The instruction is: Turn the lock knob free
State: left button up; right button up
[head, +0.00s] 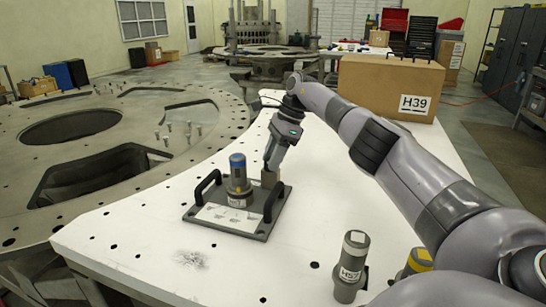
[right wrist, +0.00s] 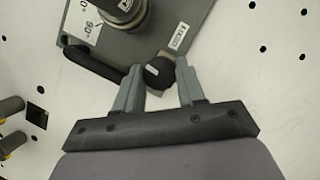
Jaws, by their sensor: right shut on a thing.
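A dark grey turret plate (head: 232,227) with two black handles lies on the white table. A cylindrical post with a blue top (head: 238,175) stands on it; its base also shows in the right wrist view (right wrist: 122,12). The lock knob (right wrist: 158,73), black and rounded, is at the plate's edge beside one handle in the right wrist view. My right gripper (head: 270,168) comes down at the plate's back right corner. In the wrist view its two fingers stand on either side of the knob, shut on it. In the head view the fingers largely hide the knob. My left gripper is not in view.
A grey cylinder labelled H52 (head: 350,267) and a yellow-banded one (head: 418,262) stand at the table's front right. A cardboard box marked H39 (head: 390,88) sits at the back. A large round metal ring with openings (head: 105,100) lies to the left.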

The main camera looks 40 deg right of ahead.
dwell(0.4)
jog(key=o, duration=1.1)
jog(key=shift+c, duration=0.2)
